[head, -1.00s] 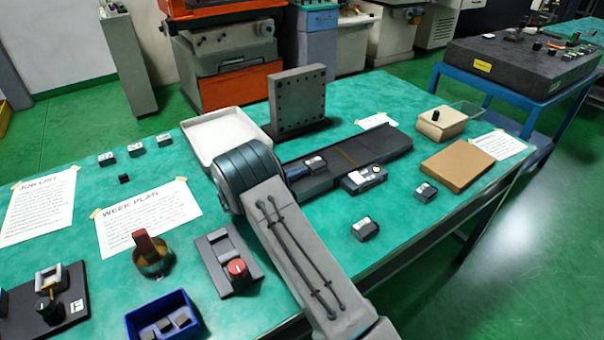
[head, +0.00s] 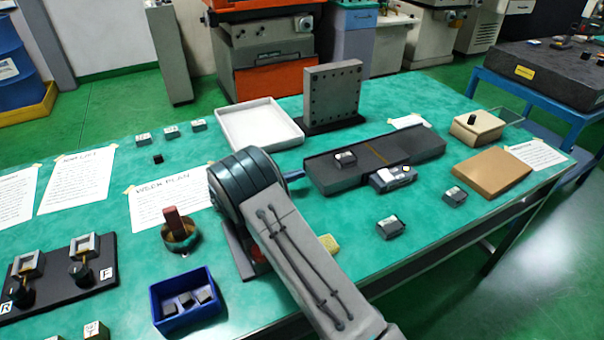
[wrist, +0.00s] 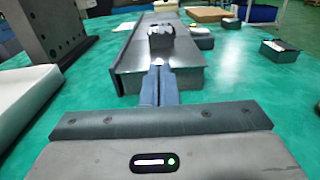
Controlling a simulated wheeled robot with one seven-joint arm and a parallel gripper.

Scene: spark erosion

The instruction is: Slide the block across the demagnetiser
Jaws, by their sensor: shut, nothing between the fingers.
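The block (head: 345,160), small and dark with a pale label on top, sits on the left part of the demagnetiser (head: 428,148), a long dark flat bed. An orange line crosses the bed to the right of the block. In the wrist view the block (wrist: 174,40) stands ahead of my gripper on the bed (wrist: 135,62). My gripper (wrist: 160,70) is shut and empty, its blue fingers at the bed's near end, with a gap between them and the block. In the head view my arm hides most of my gripper; a blue finger (head: 295,175) shows left of the bed.
A labelled control box (head: 393,179) adjoins the bed's front side. A loose dark block (head: 390,227) lies in front. An upright drilled plate (head: 333,92) and white tray (head: 262,124) stand behind. A brown flat box (head: 492,175) lies right. Table is clear around the loose block.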

